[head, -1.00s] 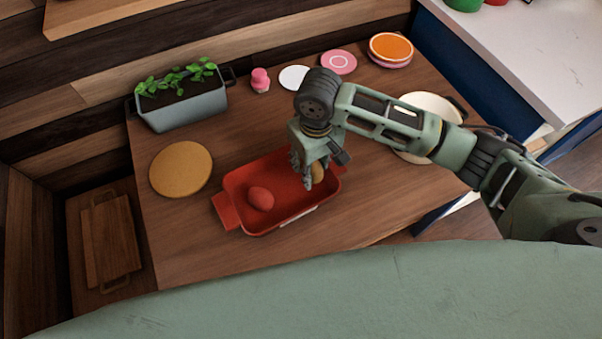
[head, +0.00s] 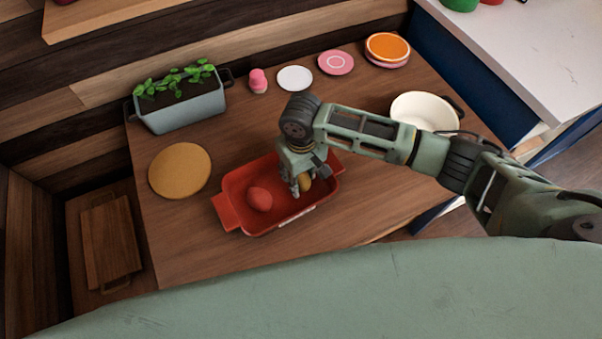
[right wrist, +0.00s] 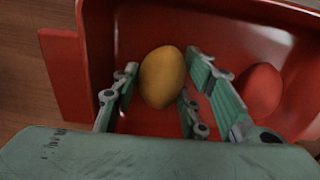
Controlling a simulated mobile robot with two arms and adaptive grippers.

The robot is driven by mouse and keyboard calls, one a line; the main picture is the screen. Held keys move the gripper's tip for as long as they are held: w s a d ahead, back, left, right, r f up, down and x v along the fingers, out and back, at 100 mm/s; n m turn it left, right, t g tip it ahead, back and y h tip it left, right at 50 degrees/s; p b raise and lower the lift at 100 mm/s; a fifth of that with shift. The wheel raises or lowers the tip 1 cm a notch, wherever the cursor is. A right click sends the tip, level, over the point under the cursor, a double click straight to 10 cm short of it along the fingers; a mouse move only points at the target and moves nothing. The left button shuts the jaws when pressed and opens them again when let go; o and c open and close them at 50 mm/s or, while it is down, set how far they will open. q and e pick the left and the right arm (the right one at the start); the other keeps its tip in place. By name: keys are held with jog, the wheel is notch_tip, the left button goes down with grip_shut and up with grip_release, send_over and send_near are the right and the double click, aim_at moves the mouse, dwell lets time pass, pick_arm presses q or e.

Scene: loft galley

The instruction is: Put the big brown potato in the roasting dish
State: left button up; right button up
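The big brown potato (right wrist: 162,77), yellow-brown and oval, sits between the fingers of my right gripper (right wrist: 160,98), which is shut on it. In the head view the right gripper (head: 300,184) points down inside the right part of the red roasting dish (head: 233,197), with the potato (head: 305,182) partly hidden by the fingers. The dish floor is close below; I cannot tell whether the potato touches it. The dish's red wall also shows in the right wrist view (right wrist: 98,45). My left gripper is not in view.
A reddish potato (head: 259,199) lies in the dish's left part. Around it stand a round board (head: 180,170), a planter (head: 182,112), a pink shaker (head: 258,81), plates (head: 295,78) and a white pot (head: 424,108). Wood in front of the dish is clear.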

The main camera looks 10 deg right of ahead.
aim_at(301, 175)
jog(key=o, duration=0.3)
jog(key=shift+o, duration=0.2)
jog(key=shift+r, duration=0.15)
notch_tip(301, 175, up, 12)
jog(key=shift+b, duration=0.4)
jog(key=shift+s, duration=0.15)
